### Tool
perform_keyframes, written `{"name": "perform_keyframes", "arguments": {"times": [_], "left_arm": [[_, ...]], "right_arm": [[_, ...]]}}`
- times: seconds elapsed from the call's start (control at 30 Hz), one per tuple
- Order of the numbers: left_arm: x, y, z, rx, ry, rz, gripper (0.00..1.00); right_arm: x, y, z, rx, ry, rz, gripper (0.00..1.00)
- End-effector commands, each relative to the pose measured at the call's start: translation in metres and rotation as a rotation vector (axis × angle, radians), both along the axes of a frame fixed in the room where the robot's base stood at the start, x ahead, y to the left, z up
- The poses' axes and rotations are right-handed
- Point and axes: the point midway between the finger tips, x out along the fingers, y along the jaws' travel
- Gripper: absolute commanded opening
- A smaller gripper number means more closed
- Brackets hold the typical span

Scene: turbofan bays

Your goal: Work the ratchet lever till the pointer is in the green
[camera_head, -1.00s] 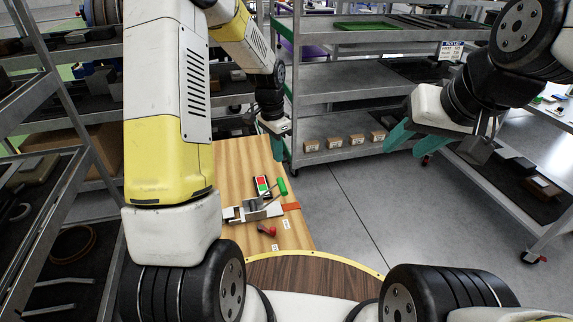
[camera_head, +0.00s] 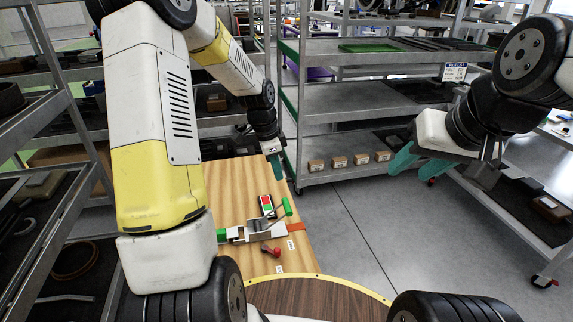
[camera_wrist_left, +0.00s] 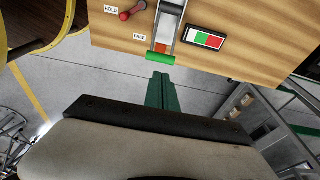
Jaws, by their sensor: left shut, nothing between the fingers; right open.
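The ratchet (camera_head: 258,231) sits on the wooden bench with its green-handled lever (camera_head: 287,206) tilted up. The handle also shows in the left wrist view (camera_wrist_left: 160,57). A gauge (camera_head: 266,204) with green and red fields stands beside it; in the left wrist view (camera_wrist_left: 203,38) its pointer is too small to make out. A red-knobbed small lever (camera_head: 272,250) lies near the HOLD label (camera_wrist_left: 111,9); a FREE label (camera_wrist_left: 139,37) is close by. My left gripper (camera_head: 277,166) is shut and empty, beyond and apart from the green handle. My right gripper (camera_head: 405,160) is open and empty, off to the right.
Wire-grey shelving (camera_head: 345,98) with small boxes stands behind. More racks flank left and right. The floor (camera_head: 350,235) right of the bench is clear.

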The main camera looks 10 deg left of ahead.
Motion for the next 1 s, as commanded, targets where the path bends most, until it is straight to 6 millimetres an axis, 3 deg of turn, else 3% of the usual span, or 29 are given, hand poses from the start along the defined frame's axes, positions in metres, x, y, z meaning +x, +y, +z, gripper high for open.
{"name": "perform_keyframes", "arguments": {"times": [0.3, 0.5, 0.7, 1.0], "left_arm": [[0.004, -0.013, -0.069, 0.000, 0.005, -0.003, 0.00], [0.007, -0.019, -0.098, 0.000, 0.002, -0.002, 0.00], [0.009, -0.020, -0.110, 0.000, 0.000, -0.001, 0.00], [0.009, -0.021, -0.111, 0.000, 0.000, -0.001, 0.00]], "right_arm": [[0.000, 0.000, 0.000, 0.000, 0.000, 0.000, 0.42], [0.000, 0.000, 0.000, 0.000, 0.000, 0.000, 0.42], [0.000, 0.000, 0.000, 0.000, 0.000, 0.000, 0.42], [0.000, 0.000, 0.000, 0.000, 0.000, 0.000, 0.42]]}}
